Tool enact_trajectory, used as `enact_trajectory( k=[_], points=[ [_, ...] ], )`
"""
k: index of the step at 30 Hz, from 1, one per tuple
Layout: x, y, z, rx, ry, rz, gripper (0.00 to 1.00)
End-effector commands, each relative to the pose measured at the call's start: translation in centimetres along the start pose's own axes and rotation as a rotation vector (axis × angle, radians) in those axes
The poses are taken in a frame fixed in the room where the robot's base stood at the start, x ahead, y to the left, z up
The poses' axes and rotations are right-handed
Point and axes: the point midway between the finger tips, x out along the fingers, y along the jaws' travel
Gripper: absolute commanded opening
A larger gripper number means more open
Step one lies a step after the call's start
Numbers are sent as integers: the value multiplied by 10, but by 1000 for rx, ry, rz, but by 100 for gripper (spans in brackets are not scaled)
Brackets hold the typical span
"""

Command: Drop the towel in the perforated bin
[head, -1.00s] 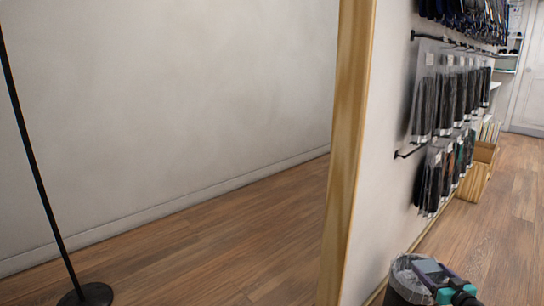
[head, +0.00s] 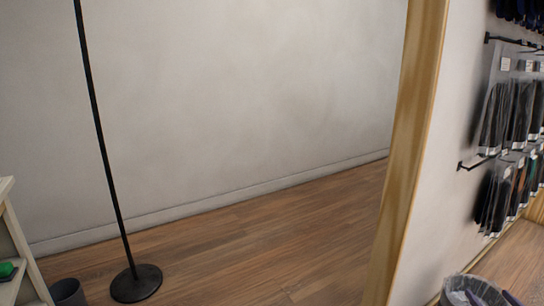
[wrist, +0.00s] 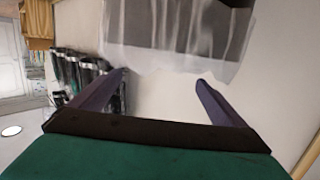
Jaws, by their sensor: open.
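No towel is recognisable in either view. My gripper (wrist: 161,78) shows in the wrist view with its two purple fingers apart and nothing between them. A dark bin with a translucent liner (head: 470,290) is cut off at the lower right of the head view. A grey shape with a ragged translucent edge (wrist: 175,45), which looks like this lined bin upside down, fills the top of the wrist view beyond the fingers. A small dark bin (head: 67,292) stands at the lower left of the head view. I cannot tell whether either bin is perforated.
A black pole on a round base (head: 136,283) stands beside the small bin. A pale shelf (head: 20,250) with a green item (head: 8,268) is at the left edge. A wooden post (head: 412,150) and hanging packages (head: 510,110) are to the right. The middle floor is clear.

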Motion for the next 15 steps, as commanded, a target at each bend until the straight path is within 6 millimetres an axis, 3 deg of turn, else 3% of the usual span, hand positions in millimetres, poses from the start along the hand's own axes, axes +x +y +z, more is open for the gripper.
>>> enact_trajectory(
  k=[15],
  points=[
    [-71, -1, -2, 1, -1, 3, 95]
  ],
)
